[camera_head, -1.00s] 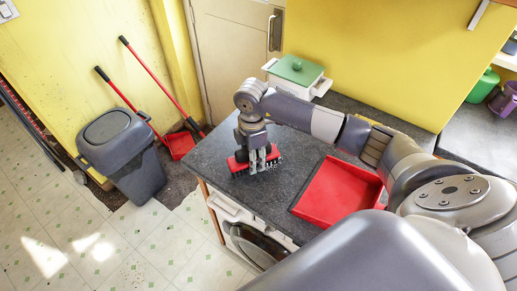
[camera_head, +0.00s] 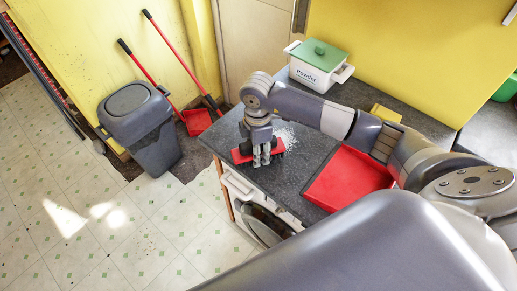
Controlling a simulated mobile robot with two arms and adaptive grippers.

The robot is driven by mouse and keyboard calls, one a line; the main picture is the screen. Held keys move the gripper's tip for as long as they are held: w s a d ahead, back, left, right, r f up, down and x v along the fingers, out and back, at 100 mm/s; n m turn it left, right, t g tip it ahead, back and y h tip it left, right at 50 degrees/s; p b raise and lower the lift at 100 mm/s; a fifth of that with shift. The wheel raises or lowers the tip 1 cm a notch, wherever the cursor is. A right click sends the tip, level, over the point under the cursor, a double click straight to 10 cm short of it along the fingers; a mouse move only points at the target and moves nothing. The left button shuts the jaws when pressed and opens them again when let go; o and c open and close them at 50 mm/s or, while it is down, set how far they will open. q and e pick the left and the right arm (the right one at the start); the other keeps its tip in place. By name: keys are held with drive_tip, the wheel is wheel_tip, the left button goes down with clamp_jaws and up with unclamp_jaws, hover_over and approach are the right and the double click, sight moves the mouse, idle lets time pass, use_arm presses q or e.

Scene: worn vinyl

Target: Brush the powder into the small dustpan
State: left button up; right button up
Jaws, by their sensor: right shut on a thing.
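My right gripper (camera_head: 261,157) is shut on a red brush (camera_head: 243,155) with dark bristles, near the left front corner of the dark counter (camera_head: 292,172). White powder (camera_head: 287,135) lies on the counter just behind and to the right of the brush. The small red dustpan (camera_head: 345,181) lies on the counter to the right of the brush, apart from it. My arm hides part of its right side and the counter behind. My left gripper is not in view.
A white box with a green lid, labelled Powder (camera_head: 318,66), stands at the back of the counter. A yellow object (camera_head: 385,113) is partly behind my arm. On the floor at left are a grey bin (camera_head: 138,122) and a long-handled red dustpan (camera_head: 197,122).

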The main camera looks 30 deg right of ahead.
drive_tip(key=shift+f+b, duration=0.7)
drive_tip(key=shift+f, duration=0.25)
idle(1.1)
drive_tip(key=shift+w+d+b, duration=0.2)
drive_tip(key=shift+w+d, duration=0.15)
drive_tip(key=shift+d, duration=0.5)
drive_tip(key=shift+w+d+b, duration=0.25)
drive_tip(key=shift+w+d, duration=0.1)
drive_tip(key=shift+d, duration=0.5)
drive_tip(key=shift+w+d+b, duration=0.2)
drive_tip(key=shift+w+d, duration=0.15)
drive_tip(key=shift+d, duration=0.5)
drive_tip(key=shift+w+d+b, duration=0.35)
drive_tip(key=shift+d, duration=0.4)
drive_tip(key=shift+w+d+b, duration=0.3)
drive_tip(key=shift+w+d, duration=0.05)
drive_tip(key=shift+d, duration=0.55)
drive_tip(key=shift+w+d+b, duration=0.25)
drive_tip(key=shift+w+d, duration=0.1)
drive_tip(key=shift+d, duration=0.5)
